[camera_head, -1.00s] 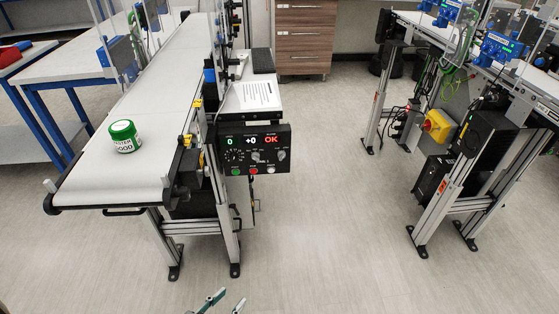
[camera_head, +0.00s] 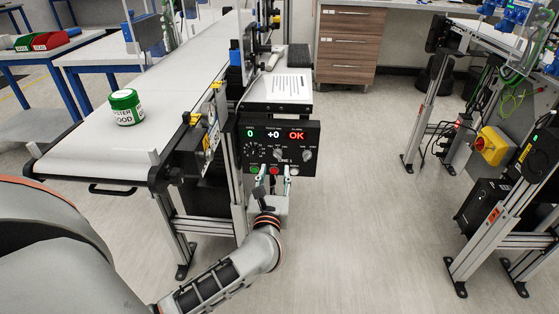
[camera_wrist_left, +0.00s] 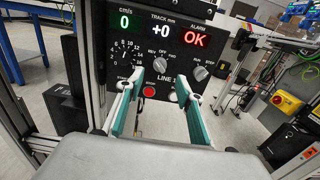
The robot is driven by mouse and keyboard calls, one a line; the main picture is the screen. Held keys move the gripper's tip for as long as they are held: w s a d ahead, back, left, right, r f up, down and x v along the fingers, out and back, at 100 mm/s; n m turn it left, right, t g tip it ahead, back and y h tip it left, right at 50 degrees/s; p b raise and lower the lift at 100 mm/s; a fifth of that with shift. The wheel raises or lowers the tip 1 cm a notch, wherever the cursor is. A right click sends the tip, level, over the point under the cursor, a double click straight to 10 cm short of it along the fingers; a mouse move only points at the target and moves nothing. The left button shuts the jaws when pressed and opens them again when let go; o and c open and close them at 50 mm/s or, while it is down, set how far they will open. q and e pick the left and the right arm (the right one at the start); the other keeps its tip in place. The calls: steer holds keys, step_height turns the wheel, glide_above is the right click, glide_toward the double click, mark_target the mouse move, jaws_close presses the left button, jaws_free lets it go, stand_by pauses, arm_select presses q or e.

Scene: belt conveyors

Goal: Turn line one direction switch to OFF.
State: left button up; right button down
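The line one control panel (camera_head: 280,148) is a black box on the conveyor's near right side, with displays reading 0, +0 and OK. Its direction switch (camera_wrist_left: 158,64) is the grey middle knob under the REV, OFF and FWD labels; it also shows in the head view (camera_head: 278,154). I cannot tell surely which label it points at. My left gripper (camera_head: 272,184) is in front of the panel's lower edge. In the left wrist view, its two green-sided fingers (camera_wrist_left: 159,88) are open and empty, just below the direction switch. My right gripper is out of view.
A green-lidded jar (camera_head: 126,107) stands on the white belt (camera_head: 165,95). Open floor (camera_head: 360,220) lies to the right.

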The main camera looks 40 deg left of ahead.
mark_target(277, 157)
arm_select(q)
steer(key=x, duration=0.7)
steer(key=shift+w+a+b, duration=0.15)
steer(key=shift+w+b, duration=0.05)
steer(key=shift+b, duration=0.1)
jaws_close()
